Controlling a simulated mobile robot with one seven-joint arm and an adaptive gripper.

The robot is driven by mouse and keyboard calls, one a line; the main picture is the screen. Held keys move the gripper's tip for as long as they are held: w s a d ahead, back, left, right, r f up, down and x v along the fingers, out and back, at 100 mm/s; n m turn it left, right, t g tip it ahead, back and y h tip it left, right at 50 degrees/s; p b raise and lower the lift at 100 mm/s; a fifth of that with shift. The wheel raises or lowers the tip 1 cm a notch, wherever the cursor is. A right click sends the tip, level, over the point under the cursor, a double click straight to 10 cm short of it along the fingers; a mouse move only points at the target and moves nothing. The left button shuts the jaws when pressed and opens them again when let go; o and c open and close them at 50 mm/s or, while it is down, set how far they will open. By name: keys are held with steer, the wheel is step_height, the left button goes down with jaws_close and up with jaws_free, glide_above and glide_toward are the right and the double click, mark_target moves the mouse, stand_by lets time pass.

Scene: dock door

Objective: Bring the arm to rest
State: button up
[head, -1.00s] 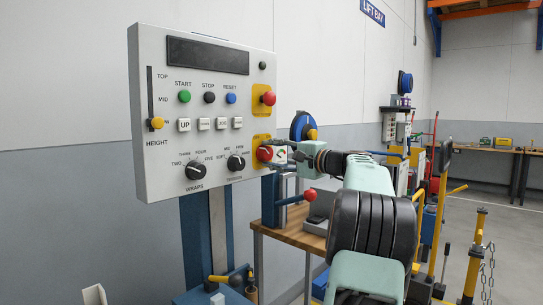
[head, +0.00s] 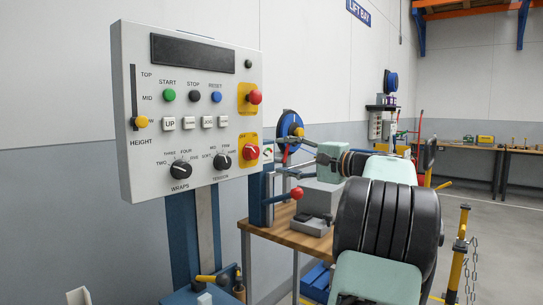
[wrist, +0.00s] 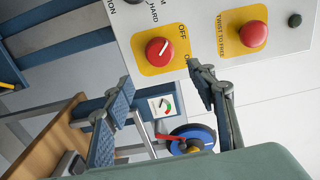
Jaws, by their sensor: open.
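My gripper (head: 291,157) is open and empty, in front of the right edge of the grey control panel (head: 160,120). In the wrist view my gripper (wrist: 160,85) shows its two fingers spread wide. The red rotary knob (head: 252,152) on its yellow plate is just left of my gripper and apart from it. The red knob also shows in the wrist view (wrist: 160,51), beyond the gap between the fingers, by the word OFF. A red mushroom button (head: 255,97) sits above it on another yellow plate.
A wooden bench (head: 290,238) with a red-knobbed lever (head: 296,193) stands below and behind my gripper. A blue reel (head: 290,124) stands behind it. A yellow post with a chain (head: 459,265) is at the lower right. Open floor lies at the right.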

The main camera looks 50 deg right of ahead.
steer(key=shift+s, duration=0.8)
steer(key=shift+w, duration=0.1)
